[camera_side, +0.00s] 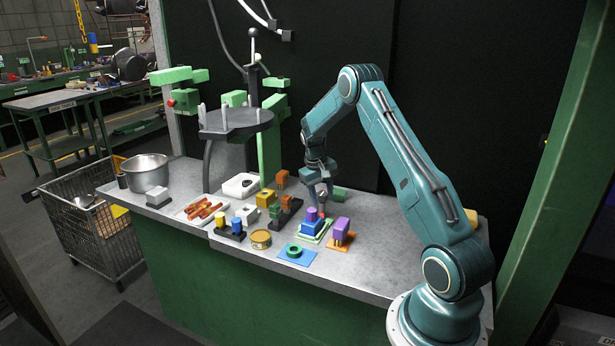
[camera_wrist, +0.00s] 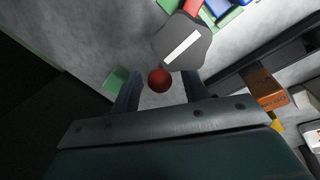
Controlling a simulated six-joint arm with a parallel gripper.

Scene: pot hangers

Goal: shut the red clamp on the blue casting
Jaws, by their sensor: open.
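The blue casting (camera_side: 311,216) sits on a green and white plate (camera_side: 304,235) near the middle of the bench. In the wrist view a bit of blue (camera_wrist: 222,13) shows at the top edge, mostly cut off. The red clamp shows in the wrist view as a red ball knob (camera_wrist: 159,80) and a red part (camera_wrist: 193,6) beyond a grey piece with a white bar. My gripper (camera_side: 322,190) is low over the casting's far side. In the wrist view my gripper (camera_wrist: 162,76) is open, with the red knob between its fingers; contact cannot be told.
A purple block on an orange plate (camera_side: 341,231) stands close on the right. A green ring on a blue mat (camera_side: 281,255) and a yellow tin (camera_side: 260,240) are in front. Several small blocks, a tray and a metal pot (camera_side: 146,172) stand to the left. The right front bench is clear.

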